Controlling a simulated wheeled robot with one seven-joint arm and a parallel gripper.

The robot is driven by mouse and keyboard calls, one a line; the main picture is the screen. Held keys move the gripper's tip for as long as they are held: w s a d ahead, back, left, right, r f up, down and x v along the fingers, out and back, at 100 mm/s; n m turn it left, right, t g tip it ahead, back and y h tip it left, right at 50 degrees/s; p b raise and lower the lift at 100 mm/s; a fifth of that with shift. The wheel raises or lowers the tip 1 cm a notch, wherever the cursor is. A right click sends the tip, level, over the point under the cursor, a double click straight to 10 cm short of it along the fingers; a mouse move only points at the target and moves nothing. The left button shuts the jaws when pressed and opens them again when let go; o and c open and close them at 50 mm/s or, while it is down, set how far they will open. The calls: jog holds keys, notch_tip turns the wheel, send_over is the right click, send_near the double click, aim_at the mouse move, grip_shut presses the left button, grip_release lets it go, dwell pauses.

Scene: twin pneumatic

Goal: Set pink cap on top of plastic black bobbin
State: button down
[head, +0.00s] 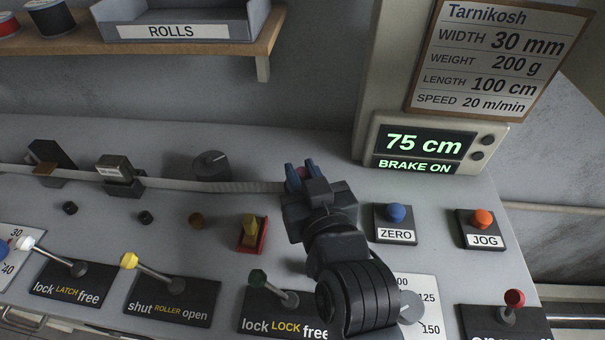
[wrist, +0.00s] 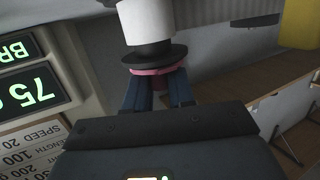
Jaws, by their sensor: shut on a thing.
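My gripper (head: 299,168) has its blue fingers shut on the pink cap (wrist: 158,70). In the wrist view, a black round flange (wrist: 154,58), apparently of the black bobbin, lies right against or very near the cap. A white cylinder (wrist: 148,22) extends from the flange's other side. I cannot tell whether cap and flange touch. In the head view my gripper hides the bobbin.
A pale tape (head: 240,187) runs from the left to my gripper. A dark knob (head: 211,165) stands to its left. The ZERO button (head: 396,213) and JOG button (head: 482,219) are to the right, below the display (head: 425,148). Several levers line the front; a shelf (head: 185,45) is behind.

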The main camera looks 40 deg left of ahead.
jog(key=c, duration=0.9)
grip_release()
jog(key=shift+s+f, duration=0.1)
jog(key=shift+f, duration=0.8)
jog(key=shift+c, duration=0.2)
jog(key=shift+r+p, duration=0.4)
jog(key=shift+r, duration=0.15)
jog(key=r+b+v, duration=0.1)
jog(key=v, duration=1.1)
jog(key=shift+r, duration=0.1)
